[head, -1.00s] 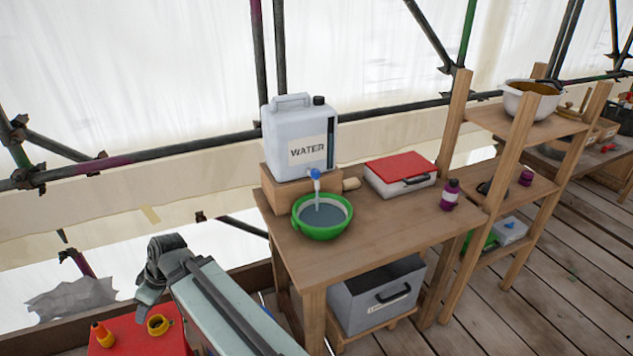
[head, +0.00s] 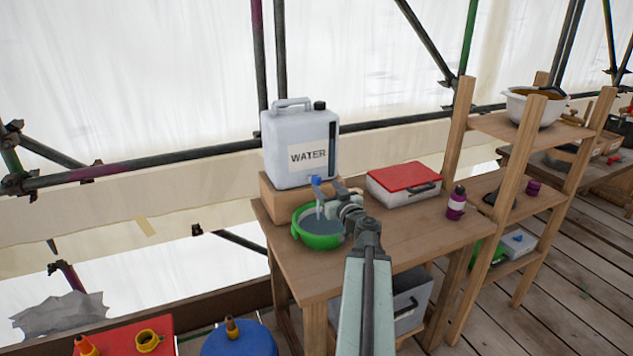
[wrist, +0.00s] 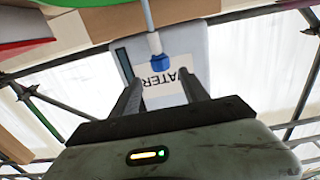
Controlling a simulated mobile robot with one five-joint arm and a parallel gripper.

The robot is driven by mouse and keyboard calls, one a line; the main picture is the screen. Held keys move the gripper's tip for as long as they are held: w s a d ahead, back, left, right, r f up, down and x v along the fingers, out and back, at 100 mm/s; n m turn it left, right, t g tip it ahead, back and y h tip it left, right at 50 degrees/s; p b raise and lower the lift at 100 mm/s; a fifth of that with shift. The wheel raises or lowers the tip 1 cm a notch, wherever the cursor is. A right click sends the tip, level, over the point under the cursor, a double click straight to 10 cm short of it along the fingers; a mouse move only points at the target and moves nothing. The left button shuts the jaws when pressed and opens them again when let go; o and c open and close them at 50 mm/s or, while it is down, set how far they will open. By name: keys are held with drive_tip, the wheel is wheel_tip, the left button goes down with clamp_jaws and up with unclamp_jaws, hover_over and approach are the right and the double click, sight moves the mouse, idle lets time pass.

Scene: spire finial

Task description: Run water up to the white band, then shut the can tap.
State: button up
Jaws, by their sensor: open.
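The white water can (head: 290,135), labelled WATER, stands on a wooden block at the back of the bench. Its tap with a blue handle (head: 315,181) is at the front; it also shows in the wrist view (wrist: 158,62). A thin stream (wrist: 148,15) runs from the spout. The green bowl (head: 322,241) sits below, holding grey-blue water (head: 313,226). A pale band shows inside its rim; the exact water level against it is unclear. My gripper (head: 324,194) is open and empty in front of the tap, its fingers (wrist: 161,88) pointing at it, apart from the handle.
A white case with a red lid (head: 405,178) and a purple bottle (head: 456,203) stand right on the bench. A wooden shelf (head: 487,230) is further right. A grey box (head: 408,300) is under the bench. A red surface and blue container (head: 240,340) are front left.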

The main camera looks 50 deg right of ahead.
sight(319, 180)
drive_tip(key=x, duration=0.8)
drive_tip(key=shift+a, duration=0.1)
clamp_jaws()
